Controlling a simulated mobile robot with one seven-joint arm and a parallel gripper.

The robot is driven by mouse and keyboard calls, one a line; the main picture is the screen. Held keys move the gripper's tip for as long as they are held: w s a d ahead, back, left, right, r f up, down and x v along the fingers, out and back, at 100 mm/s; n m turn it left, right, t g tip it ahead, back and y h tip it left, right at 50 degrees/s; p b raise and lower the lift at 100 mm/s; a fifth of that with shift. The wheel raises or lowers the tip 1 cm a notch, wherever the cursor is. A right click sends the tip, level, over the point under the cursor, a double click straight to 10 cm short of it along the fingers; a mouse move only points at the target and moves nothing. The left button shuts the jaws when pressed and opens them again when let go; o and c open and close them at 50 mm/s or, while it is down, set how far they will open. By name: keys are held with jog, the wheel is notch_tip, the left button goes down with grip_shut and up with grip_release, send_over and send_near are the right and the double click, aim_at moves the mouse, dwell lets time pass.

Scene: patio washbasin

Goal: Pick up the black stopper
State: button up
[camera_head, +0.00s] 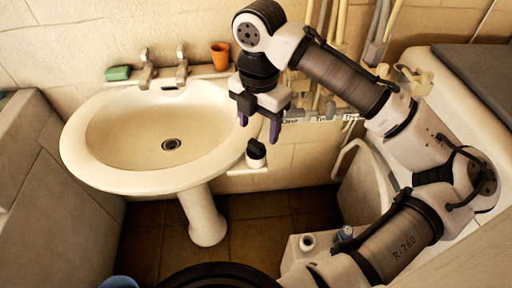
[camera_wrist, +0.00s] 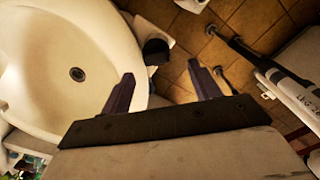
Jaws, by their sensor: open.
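The black stopper (camera_head: 256,148) is a small dark rounded piece with a pale lower part. It is at the right rim of the washbasin (camera_head: 82,165), above a small white ledge; I cannot tell exactly what it rests on. In the wrist view the stopper (camera_wrist: 155,47) lies beyond the fingertips, beside the basin rim (camera_wrist: 135,60). My gripper (camera_head: 259,124) is open and empty, pointing down above the stopper in the head view. In the wrist view my gripper (camera_wrist: 160,72) has its two fingers wide apart, with nothing between them.
A green soap (camera_head: 118,73), taps (camera_head: 147,70) and an orange cup (camera_head: 220,55) line the basin's back. Pipes (camera_head: 335,60) run along the wall to the right. A bathtub (camera_head: 455,85) is at the far right. The basin bowl is empty.

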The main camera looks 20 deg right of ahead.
aim_at(256, 143)
jog(key=shift+w+a+f+p, duration=0.15)
jog(key=shift+f+p, duration=0.1)
jog(key=shift+f, duration=1.05)
jog(key=shift+w+f+p, duration=0.15)
jog(key=shift+f+p, duration=0.1)
jog(key=shift+f, duration=1.05)
jog(key=c, duration=1.1)
jog(key=shift+c, duration=0.2)
jog(key=shift+r, duration=0.1)
